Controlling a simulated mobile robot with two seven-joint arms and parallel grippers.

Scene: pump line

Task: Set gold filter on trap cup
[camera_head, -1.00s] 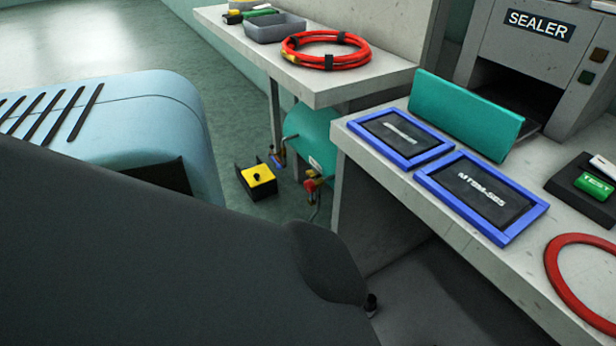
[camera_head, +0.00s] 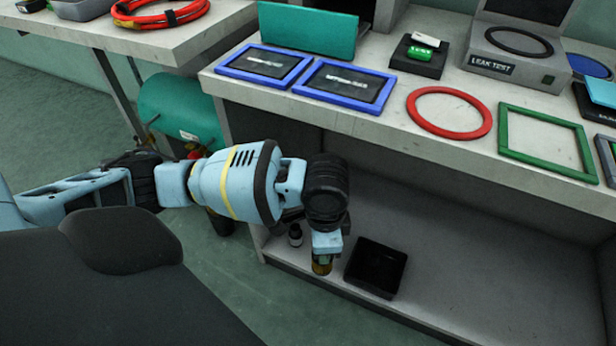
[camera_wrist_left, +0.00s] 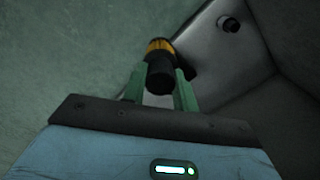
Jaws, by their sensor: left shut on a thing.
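My left gripper (camera_head: 324,250) points down at the front of the lower shelf, and its two green fingers show in the left wrist view (camera_wrist_left: 160,88). It is shut on the gold filter (camera_head: 321,267), a small cylinder with a gold band and a black end, also in the left wrist view (camera_wrist_left: 160,46). The filter is near the shelf's front edge; I cannot tell whether it touches the shelf. I cannot make out a trap cup. My right gripper is not in view.
A black open tray (camera_head: 376,268) sits right of the filter on the lower shelf (camera_head: 440,270). A small dark bottle (camera_head: 295,235) stands behind-left. The bench above carries blue frames (camera_head: 343,87), a red ring (camera_head: 449,112) and a green frame (camera_head: 546,141).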

